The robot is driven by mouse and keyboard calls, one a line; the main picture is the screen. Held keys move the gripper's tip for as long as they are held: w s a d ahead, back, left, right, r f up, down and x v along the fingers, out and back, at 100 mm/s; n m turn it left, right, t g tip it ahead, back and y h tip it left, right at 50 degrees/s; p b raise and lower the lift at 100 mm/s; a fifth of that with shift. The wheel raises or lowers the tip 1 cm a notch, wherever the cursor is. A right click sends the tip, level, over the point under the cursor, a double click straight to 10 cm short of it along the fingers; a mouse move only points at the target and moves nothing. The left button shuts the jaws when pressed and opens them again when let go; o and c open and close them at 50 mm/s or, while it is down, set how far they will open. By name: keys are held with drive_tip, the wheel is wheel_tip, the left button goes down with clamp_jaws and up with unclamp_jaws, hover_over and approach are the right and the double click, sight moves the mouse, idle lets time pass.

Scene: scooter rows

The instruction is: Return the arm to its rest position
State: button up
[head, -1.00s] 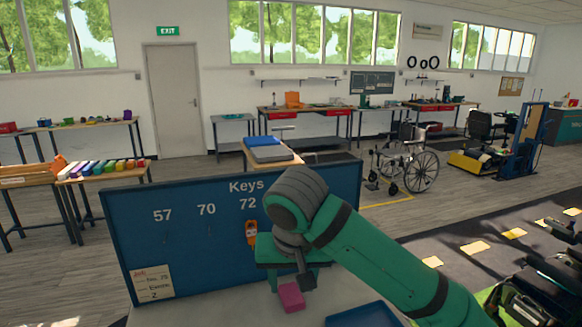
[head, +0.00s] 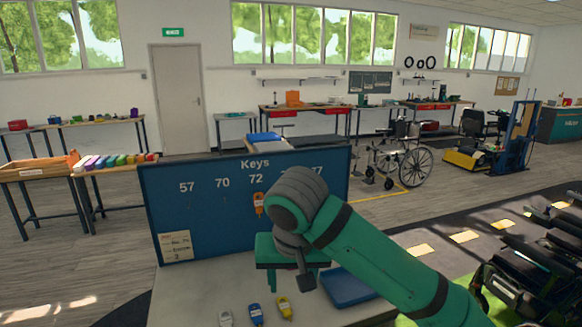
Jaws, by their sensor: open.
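My green arm reaches in from the lower right and bends at a grey wrist joint. My gripper (head: 290,279) points down over the pale table (head: 190,293), in front of the blue key board (head: 200,222). Its jaws are apart, and I see nothing held between them, though the wrist partly hides that area. An orange key tag (head: 258,203) hangs on the board under the number 72, just left of the wrist. The wrist covers part of the board's right side.
A grey tag (head: 226,318), a blue tag (head: 255,314) and a yellow tag (head: 285,307) lie on the table's near part. A blue tray (head: 345,288) lies right of my gripper, partly behind my arm. Dark scooters (head: 520,270) stand at right. Open floor (head: 70,270) lies left.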

drive_tip(key=w+a+f+t+y, duration=0.2)
drive_tip(key=a+f+t+y, duration=0.15)
drive_tip(key=a+y, duration=0.45)
drive_tip(key=w+a+f+t+y, duration=0.2)
drive_tip(key=a+f+y, duration=0.15)
drive_tip(key=a, duration=0.75)
drive_tip(key=s+d+f+m+t+h, duration=0.1)
drive_tip(key=s+f+m+t, duration=0.15)
drive_tip(key=f, duration=0.35)
drive_tip(key=s+d+f+m+t+h, duration=0.1)
drive_tip(key=d+f+m+t+h, duration=0.15)
drive_tip(key=f, duration=0.25)
drive_tip(key=s+d+f+m+t+h, duration=0.1)
drive_tip(key=s+d+f+h, duration=0.35)
drive_tip(key=s+f, duration=0.55)
drive_tip(key=s+d+f+h, duration=0.3)
drive_tip(key=s+d+f, duration=0.3)
drive_tip(key=s, duration=0.8)
drive_tip(key=s+d+r+n, duration=0.1)
drive_tip(key=s+d+n, duration=0.1)
drive_tip(key=s, duration=0.5)
drive_tip(key=s+d+r+n, duration=0.1)
drive_tip(key=s+d+n, duration=0.2)
drive_tip(key=s, duration=0.4)
drive_tip(key=shift+s+n+h, duration=0.3)
drive_tip(key=shift+s+h, duration=0.05)
drive_tip(key=shift+a, duration=0.1)
